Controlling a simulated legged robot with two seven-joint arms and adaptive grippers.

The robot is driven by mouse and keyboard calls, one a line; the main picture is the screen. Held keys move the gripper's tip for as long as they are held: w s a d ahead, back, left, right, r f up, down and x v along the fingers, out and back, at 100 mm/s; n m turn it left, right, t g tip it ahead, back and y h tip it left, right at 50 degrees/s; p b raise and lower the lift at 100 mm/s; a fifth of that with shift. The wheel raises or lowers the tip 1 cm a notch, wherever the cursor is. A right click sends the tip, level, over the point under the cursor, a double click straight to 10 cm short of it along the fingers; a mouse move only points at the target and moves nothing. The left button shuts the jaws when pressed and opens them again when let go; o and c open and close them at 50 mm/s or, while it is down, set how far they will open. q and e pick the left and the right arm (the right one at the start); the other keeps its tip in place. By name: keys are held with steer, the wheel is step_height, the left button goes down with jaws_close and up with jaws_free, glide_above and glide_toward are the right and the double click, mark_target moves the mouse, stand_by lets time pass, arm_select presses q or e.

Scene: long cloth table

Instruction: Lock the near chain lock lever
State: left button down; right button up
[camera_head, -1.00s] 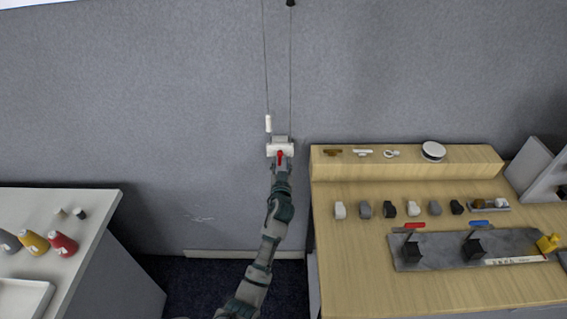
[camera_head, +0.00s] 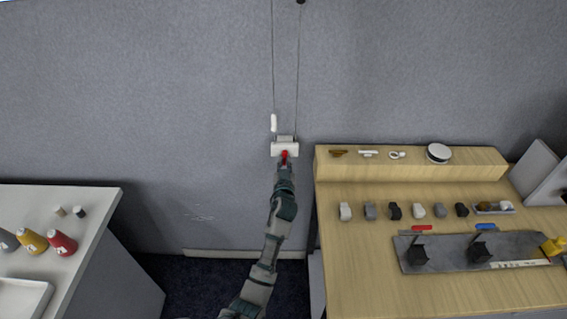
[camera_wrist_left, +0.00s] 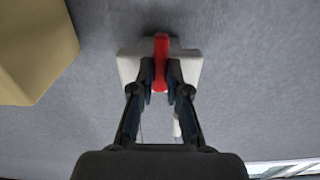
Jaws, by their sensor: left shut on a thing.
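The chain lock is a white block (camera_head: 276,149) on the grey wall, with two thin lines running up from it. Its red lever (camera_head: 285,155) shows small at the block's front. In the left wrist view the red lever (camera_wrist_left: 161,62) stands upright in the picture across the white block (camera_wrist_left: 128,66). My left gripper (camera_head: 285,165) is at the lever. In the left wrist view its fingers (camera_wrist_left: 161,90) are shut on the red lever's end from both sides, hiding part of it. My right gripper is not in view.
A wooden table (camera_head: 360,285) with a raised shelf stands at the right, holding several small items and a grey plate (camera_head: 448,250) with two levers. A white counter (camera_head: 85,205) with bottles stands at the left. The wall around the lock is clear.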

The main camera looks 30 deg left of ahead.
arm_select(q)
steer(key=shift+f, duration=0.1)
steer(key=shift+w+d, duration=0.1)
steer(key=shift+d, duration=0.15)
steer(key=c, duration=1.5)
jaws_free()
steer(key=shift+a, duration=0.15)
steer(key=o, duration=0.3)
steer(key=shift+a, duration=0.1)
steer(key=shift+o, duration=0.2)
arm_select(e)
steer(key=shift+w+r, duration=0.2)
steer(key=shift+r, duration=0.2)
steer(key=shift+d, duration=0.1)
arm_select(q)
steer(key=v, duration=1.2)
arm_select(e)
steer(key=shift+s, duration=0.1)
arm_select(q)
steer(key=shift+w+f, duration=0.15)
steer(key=shift+f, duration=0.1)
